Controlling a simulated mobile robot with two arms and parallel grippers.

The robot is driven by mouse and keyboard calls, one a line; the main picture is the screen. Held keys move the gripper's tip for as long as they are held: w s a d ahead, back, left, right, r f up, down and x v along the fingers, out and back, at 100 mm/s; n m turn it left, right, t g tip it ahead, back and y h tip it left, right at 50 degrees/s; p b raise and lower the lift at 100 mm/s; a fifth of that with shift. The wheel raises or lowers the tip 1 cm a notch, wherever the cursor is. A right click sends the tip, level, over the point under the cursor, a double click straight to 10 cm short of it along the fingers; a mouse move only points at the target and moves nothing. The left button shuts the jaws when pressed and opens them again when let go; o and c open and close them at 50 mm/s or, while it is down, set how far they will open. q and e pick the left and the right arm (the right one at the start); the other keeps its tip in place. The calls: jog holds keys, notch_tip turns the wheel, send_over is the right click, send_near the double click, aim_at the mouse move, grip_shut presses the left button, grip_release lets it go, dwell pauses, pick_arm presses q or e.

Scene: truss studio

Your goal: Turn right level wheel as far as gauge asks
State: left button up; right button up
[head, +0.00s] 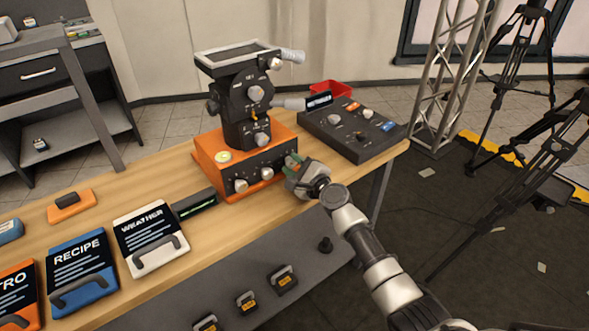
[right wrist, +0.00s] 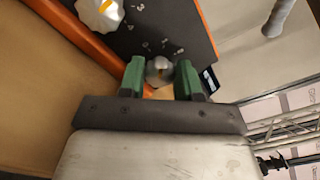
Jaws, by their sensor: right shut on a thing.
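An orange box (head: 212,178) with a black front stands on the wooden table and carries a black camera-like head (head: 247,115). Its front has a left silver wheel (head: 241,185) and a middle wheel (head: 267,173). A small round pale-yellow gauge (head: 223,156) sits on its top; its reading is too small to tell. My right gripper (head: 292,165) is at the front's right end and hides the right wheel there. In the right wrist view its green fingers are shut on the silver right wheel (right wrist: 159,69), and another wheel (right wrist: 103,13) shows at upper left. My left gripper is out of view.
A grey control panel (head: 352,130) with knobs stands right of the box. A small black display (head: 195,203) with green marks lies at left front. WEATHER (head: 143,222) and RECIPE (head: 92,258) boards with handles lie further left. A truss and tripods stand at right.

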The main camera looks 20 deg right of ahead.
jog(key=n, duration=0.1)
jog(key=n+b, duration=0.1)
jog(key=n, duration=0.1)
jog(key=n+b, duration=0.1)
jog(key=shift+f+n, duration=0.25)
jog(key=shift+n, duration=0.05)
jog(key=shift+n+b, duration=0.65)
jog(key=shift+n, duration=0.95)
jog(key=o, duration=0.9)
jog(key=shift+s, duration=0.15)
